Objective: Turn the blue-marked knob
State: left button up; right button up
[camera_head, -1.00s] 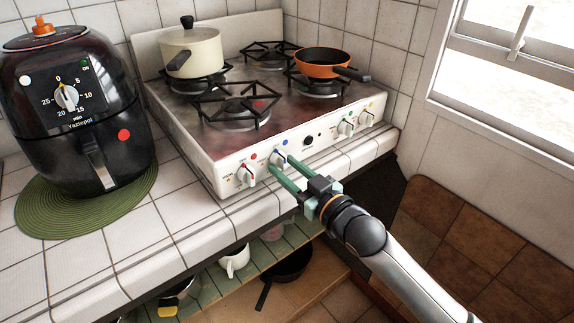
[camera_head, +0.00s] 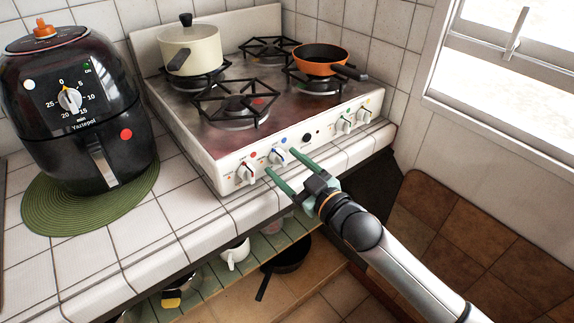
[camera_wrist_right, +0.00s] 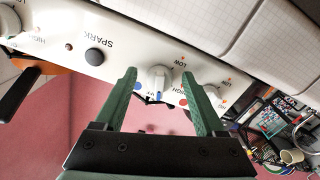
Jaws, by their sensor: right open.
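The blue-marked knob (camera_head: 279,156) is a white knob on the stove's front panel, with a blue dot above it. My right gripper (camera_head: 281,162) is in front of it, open, with one green finger to each side. In the right wrist view the knob (camera_wrist_right: 158,80) shows between the two spread fingers of the gripper (camera_wrist_right: 160,82), with a gap on both sides. Its blue mark shows beside it, close to the left finger. I cannot tell how far the knob is turned. My left gripper is not in view.
A red-marked knob (camera_head: 245,172) sits close on the left. The black spark button (camera_head: 306,138) and green-marked knob (camera_head: 343,125) are to the right. A cream pot (camera_head: 191,50) and orange pan (camera_head: 322,59) stand on the stove. A black air fryer (camera_head: 75,110) stands left.

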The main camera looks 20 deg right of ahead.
jog(key=v, duration=1.2)
jog(key=shift+s, duration=0.25)
jog(key=shift+d, duration=0.1)
jog(key=shift+c, duration=0.2)
grip_shut()
dwell(1.3)
